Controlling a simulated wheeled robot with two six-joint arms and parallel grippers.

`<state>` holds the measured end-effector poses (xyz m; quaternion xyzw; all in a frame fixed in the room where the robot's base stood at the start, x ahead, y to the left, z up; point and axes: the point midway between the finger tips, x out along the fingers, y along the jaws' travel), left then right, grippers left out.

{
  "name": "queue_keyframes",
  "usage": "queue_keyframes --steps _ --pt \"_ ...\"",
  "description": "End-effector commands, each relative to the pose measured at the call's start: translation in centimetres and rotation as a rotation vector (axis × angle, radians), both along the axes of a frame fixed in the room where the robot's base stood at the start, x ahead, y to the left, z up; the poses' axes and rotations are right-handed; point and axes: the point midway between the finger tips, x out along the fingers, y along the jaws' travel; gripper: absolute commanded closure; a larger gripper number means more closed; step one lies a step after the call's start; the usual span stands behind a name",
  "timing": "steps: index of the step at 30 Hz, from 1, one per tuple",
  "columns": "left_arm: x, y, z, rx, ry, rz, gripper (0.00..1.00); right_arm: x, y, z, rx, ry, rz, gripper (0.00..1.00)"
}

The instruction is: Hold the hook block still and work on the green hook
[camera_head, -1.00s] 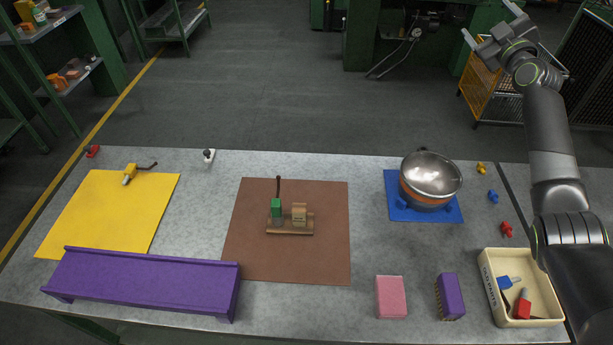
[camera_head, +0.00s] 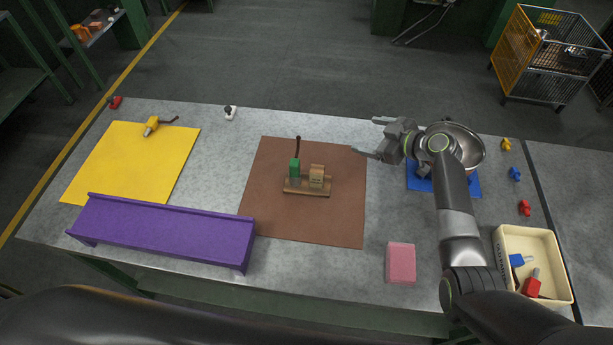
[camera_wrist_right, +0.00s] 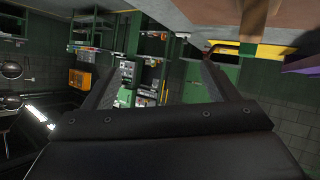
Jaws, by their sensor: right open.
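The hook block is a wooden base (camera_head: 307,190) near the middle of the brown mat (camera_head: 270,222). On it stand the green hook (camera_head: 295,171), a green piece with a dark stem rising from its top, and a plain wooden block (camera_head: 316,177) to its right. My right gripper (camera_head: 364,136) is open and empty above the table, to the right of the hook block and apart from it. Its two spread fingers also show in the right wrist view (camera_wrist_right: 165,85), with a wooden piece (camera_wrist_right: 258,22) at the upper right. My left gripper is not in view.
A yellow mat (camera_head: 125,165) with a yellow hook piece (camera_head: 152,126) lies left. A purple shelf (camera_head: 160,232) stands at the front left. A steel bowl (camera_head: 468,146) on a blue mat (camera_head: 468,187) is partly behind my right arm. A pink block (camera_head: 400,262) and parts bin (camera_head: 510,290) are at front right.

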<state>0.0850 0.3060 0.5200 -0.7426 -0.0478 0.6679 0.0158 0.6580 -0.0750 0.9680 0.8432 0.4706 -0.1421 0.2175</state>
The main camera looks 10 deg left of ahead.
Motion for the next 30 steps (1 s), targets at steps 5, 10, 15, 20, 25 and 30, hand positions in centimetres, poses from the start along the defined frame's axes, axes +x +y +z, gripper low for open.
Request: queue_keyframes --steps 5,10,15,20,25,30 --pt "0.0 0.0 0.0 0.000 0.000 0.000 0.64 -5.3 3.4 -4.5 0.036 0.132 0.105 0.20" --pt "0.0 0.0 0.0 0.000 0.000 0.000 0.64 -8.5 5.3 -6.5 0.060 0.203 0.169 0.20" --pt "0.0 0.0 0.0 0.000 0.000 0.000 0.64 -9.6 6.2 -7.3 0.069 0.228 0.192 0.20" --pt "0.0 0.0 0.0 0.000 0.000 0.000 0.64 -9.2 7.4 -7.9 0.071 0.230 0.194 0.20" --pt "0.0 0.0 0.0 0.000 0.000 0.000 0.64 -8.6 9.5 -9.1 0.071 0.231 0.194 0.20" --pt "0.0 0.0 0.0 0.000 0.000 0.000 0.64 -8.0 11.5 -10.3 0.069 0.230 0.194 0.20"
